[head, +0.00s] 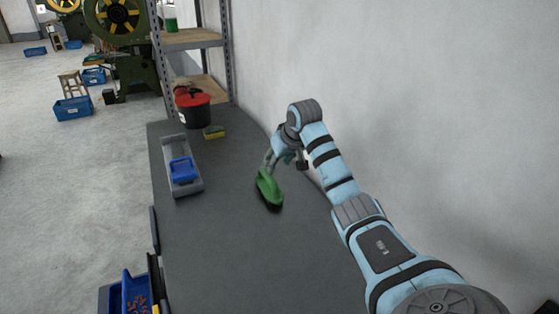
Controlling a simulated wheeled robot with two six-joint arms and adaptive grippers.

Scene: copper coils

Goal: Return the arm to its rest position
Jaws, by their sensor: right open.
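My right arm comes in from the lower right and bends down over the dark grey table (225,255). Its right gripper (269,165) is open and points down, just above and behind a green object with a dark underside (268,187), which looks like a hand brush. The brush sits on the table; I cannot tell whether the fingers touch it. My left gripper is not in view.
A grey tray (167,151) with a blue item (182,171) lies on the table's left side. A yellow-green sponge (214,132) and a black bucket with red top (194,110) stand behind. A white wall (400,90) borders the right. The front tabletop is clear.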

